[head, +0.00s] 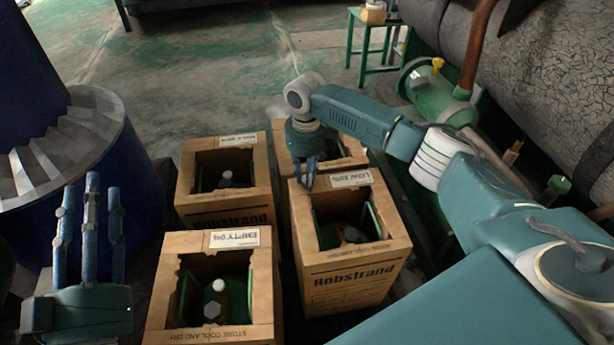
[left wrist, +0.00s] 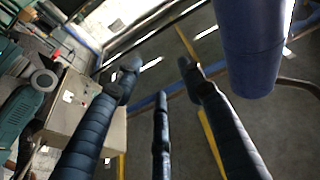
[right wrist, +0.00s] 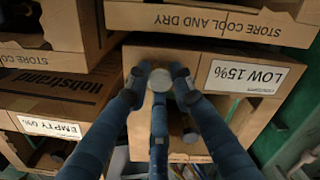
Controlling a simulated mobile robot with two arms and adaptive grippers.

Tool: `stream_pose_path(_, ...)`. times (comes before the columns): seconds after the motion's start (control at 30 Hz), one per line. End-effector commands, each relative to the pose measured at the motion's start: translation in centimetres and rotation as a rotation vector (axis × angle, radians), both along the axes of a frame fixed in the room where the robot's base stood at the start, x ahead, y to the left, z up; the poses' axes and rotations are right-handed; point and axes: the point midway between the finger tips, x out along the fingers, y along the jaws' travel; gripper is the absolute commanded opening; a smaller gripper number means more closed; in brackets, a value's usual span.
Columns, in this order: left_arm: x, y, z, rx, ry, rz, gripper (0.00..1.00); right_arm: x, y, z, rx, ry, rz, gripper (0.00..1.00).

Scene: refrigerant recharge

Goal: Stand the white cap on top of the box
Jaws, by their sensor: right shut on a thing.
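My right gripper (head: 309,178) is shut on the cap (right wrist: 160,80), which shows as a pale grey-white disc between its fingertips in the right wrist view. The cap is over the label-side top edge of the box marked LOW 15% (head: 345,282), left of its label in the head view. I cannot tell whether the cap touches the box. In the head view the fingers hide most of the cap. The box also shows in the right wrist view (right wrist: 195,62). My left gripper (head: 90,215) is open and empty, fingers up, left of the boxes.
The box marked EMPTY 0% (head: 165,292) stands to the left, with another box (head: 263,180) behind it. A further box (head: 281,150) is behind the LOW 15% box. White-capped bottles show inside the open boxes. A large blue cylinder (head: 110,180) stands at the left.

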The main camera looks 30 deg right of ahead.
Motion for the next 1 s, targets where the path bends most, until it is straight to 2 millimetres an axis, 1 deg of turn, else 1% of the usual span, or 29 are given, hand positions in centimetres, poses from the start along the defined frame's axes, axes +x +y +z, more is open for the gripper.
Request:
stream_pose_path(0.1, -0.1, 0.0, 0.3, -0.004, -0.013, -0.001, 0.40, 0.0, 0.0, -0.2, 0.000, 0.000, 0.000, 0.00)
stream_pose_path(0.13, -0.1, 0.0, 0.4, -0.005, -0.017, -0.001, 0.40, 0.0, 0.0, -0.2, 0.000, 0.000, 0.000, 0.24)
stream_pose_path(0.2, -0.1, 0.0, 0.4, -0.005, -0.017, -0.001, 0.40, 0.0, 0.0, -0.1, 0.000, 0.000, 0.000, 0.38)
stream_pose_path(0.23, -0.1, 0.0, 0.4, -0.005, -0.016, -0.001, 0.40, 0.0, 0.0, -0.1, 0.000, 0.000, 0.000, 0.41)
stream_pose_path(0.57, -0.1, -0.1, 0.3, -0.004, -0.011, -0.001, 0.40, 0.0, 0.0, 0.0, 0.000, 0.000, 0.000, 0.41)
stream_pose_path(0.63, 0.1, -0.1, 0.0, 0.001, 0.007, -0.001, 0.40, 0.0, 0.0, 0.3, 0.000, 0.000, 0.000, 0.41)
stream_pose_path(0.77, 0.6, 0.2, -2.2, 0.029, 0.108, 0.006, 0.40, 0.1, 0.0, 1.6, 0.001, -0.002, 0.000, 0.41)
stream_pose_path(0.87, 0.9, 0.4, -4.4, 0.055, 0.207, 0.012, 0.40, 0.1, 0.0, 3.1, 0.001, -0.002, 0.001, 0.41)
stream_pose_path(1.0, 0.8, 0.8, -8.0, 0.093, 0.356, 0.021, 0.40, 0.1, 0.0, 5.1, 0.001, -0.002, 0.000, 0.41)
